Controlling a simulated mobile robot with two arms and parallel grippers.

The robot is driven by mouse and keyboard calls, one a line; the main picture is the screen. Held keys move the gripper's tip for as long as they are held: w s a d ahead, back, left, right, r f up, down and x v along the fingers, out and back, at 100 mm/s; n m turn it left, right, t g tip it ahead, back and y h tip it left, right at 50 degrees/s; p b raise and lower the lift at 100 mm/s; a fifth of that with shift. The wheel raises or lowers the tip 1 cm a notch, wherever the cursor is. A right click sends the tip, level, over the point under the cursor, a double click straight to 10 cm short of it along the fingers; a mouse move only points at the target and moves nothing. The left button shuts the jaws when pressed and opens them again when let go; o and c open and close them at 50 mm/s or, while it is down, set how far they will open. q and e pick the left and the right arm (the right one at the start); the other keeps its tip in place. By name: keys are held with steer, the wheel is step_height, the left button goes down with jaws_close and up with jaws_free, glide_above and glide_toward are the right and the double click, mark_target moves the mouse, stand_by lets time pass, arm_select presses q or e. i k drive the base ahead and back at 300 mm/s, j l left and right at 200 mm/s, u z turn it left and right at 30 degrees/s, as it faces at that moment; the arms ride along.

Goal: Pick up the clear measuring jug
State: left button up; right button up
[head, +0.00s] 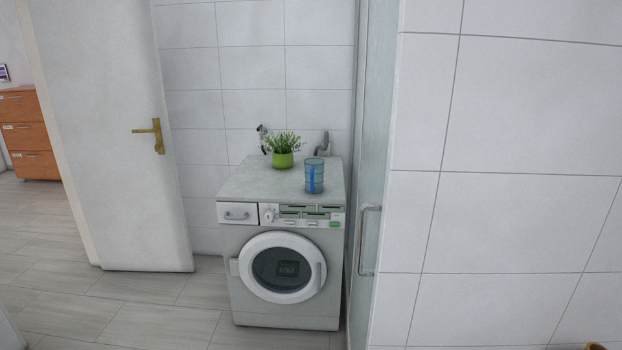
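A clear, blue-tinted container (319,178) with a darker blue vertical strip stands upright on top of the white washing machine (245,184), towards the right side. It looks like the measuring jug, but its markings are too small to read. Nothing touches it in this view. Neither of my grippers is in view.
A green pot with a leafy plant (283,160) stands behind and left of the jug. A glass panel with a metal handle (369,240) borders the machine on the right. An open white door (115,130) stands left. The tiled floor (130,310) ahead is clear.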

mark_target(314, 166)
steer(key=u, duration=5.5)
steer(key=z, duration=5.5)
steer(key=i+j, duration=0.2)
steer(key=i, duration=0.15)
steer(key=i+j, duration=0.25)
steer(key=i+z, duration=0.05)
steer(key=i, duration=0.05)
